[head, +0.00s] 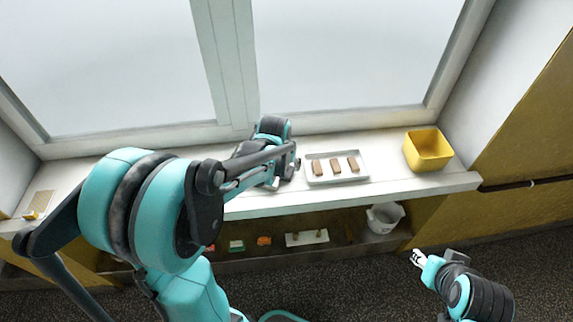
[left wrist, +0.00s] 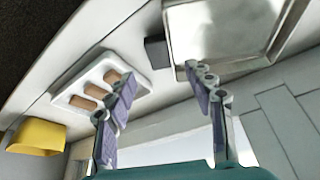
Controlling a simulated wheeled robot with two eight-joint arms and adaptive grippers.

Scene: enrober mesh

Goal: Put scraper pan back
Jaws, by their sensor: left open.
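A shiny silver metal pan (left wrist: 222,32), which looks like the scraper pan, lies at the top of the left wrist view, partly cut off by the frame. I cannot make it out in the head view, where my left arm covers much of the sill. My left gripper (left wrist: 165,95) is open, with its two fingers apart and nothing between them. The fingertips appear just below the pan's near edge in the left wrist view; I cannot tell whether they touch it. My right gripper (head: 418,258) is low at the right, away from the sill; its finger gap is too small to judge.
A white tray (head: 364,177) with three brown bars sits on the white sill (head: 395,188), also in the left wrist view (left wrist: 143,92). A yellow bin (head: 428,152) stands right. A dark block (left wrist: 157,52) is beside the pan. A shelf below holds a white bucket (head: 385,217) and small items.

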